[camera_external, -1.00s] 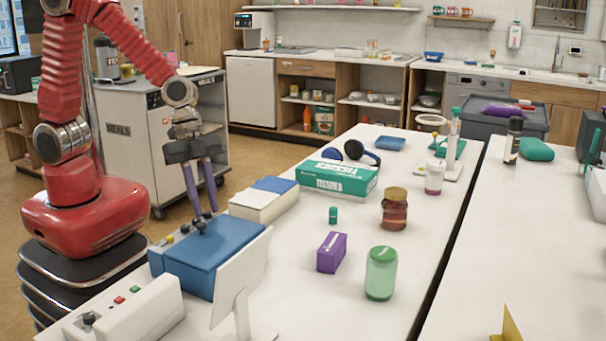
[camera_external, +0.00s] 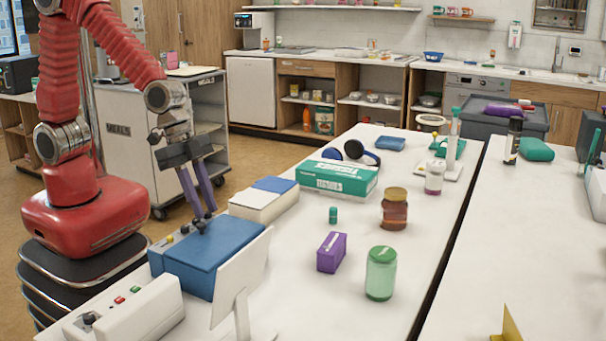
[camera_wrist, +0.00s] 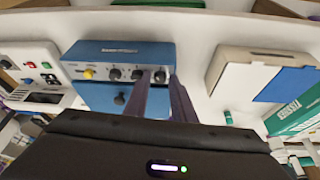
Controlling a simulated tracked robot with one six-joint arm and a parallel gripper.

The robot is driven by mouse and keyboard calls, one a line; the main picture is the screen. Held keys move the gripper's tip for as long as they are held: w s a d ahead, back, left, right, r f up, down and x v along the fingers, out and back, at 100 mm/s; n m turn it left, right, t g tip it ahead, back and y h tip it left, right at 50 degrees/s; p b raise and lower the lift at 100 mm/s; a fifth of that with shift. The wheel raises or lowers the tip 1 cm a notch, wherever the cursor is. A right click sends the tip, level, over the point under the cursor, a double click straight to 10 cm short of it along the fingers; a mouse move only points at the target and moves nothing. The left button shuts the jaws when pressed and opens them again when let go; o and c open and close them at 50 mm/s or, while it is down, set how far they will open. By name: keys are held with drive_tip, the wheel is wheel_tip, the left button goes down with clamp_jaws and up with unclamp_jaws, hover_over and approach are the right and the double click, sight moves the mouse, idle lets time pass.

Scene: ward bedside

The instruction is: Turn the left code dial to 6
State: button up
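The blue box (camera_external: 215,262) stands on the white table; the wrist view shows its front panel (camera_wrist: 100,55) with a yellow knob (camera_wrist: 88,73) and a row of dark dials. From left to right these are a left dial (camera_wrist: 114,74), a middle dial (camera_wrist: 137,75) and a right dial (camera_wrist: 160,76). My gripper (camera_wrist: 162,82) has its purple fingers apart, with the tips on either side of the right dial. I cannot tell whether they press on it. In the outside view my gripper (camera_external: 206,217) is down at the box's knobs. The dial numbers are too small to read.
A white box with a blue patch (camera_external: 262,206) stands close beside the blue box. A white device with red and green buttons (camera_external: 130,312) is on the other side, and a white panel on a stand (camera_external: 240,280) is in front. A tissue box (camera_external: 340,180) lies farther back.

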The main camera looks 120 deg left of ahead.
drive_tip(key=shift+d+n+y, duration=0.15)
drive_tip(key=shift+n+y, duration=0.35)
drive_tip(key=shift+n, duration=0.8)
drive_tip(key=shift+d+n+y, duration=0.15)
drive_tip(key=shift+n+y, duration=0.35)
drive_tip(key=shift+n, duration=0.8)
drive_tip(key=shift+w+d+n+g+y, duration=0.1)
drive_tip(key=shift+n+g+y, duration=0.2)
drive_tip(key=shift+n, duration=0.5)
drive_tip(key=shift+w+d+n+g+y, duration=0.15)
drive_tip(key=shift+n+y, duration=0.15)
drive_tip(key=shift+n, duration=0.55)
drive_tip(key=shift+s+n+g+y, duration=0.15)
drive_tip(key=shift+n+y, duration=0.15)
drive_tip(key=shift+n, duration=0.55)
drive_tip(key=v, duration=1.4)
drive_tip(key=s+m+t+h, duration=0.1)
drive_tip(key=s+m+h, duration=0.2)
drive_tip(key=s+m, duration=0.6)
drive_tip(key=shift+s+r+m, duration=0.2)
drive_tip(key=shift+s+m, duration=0.1)
drive_tip(key=shift+s, duration=3.15)
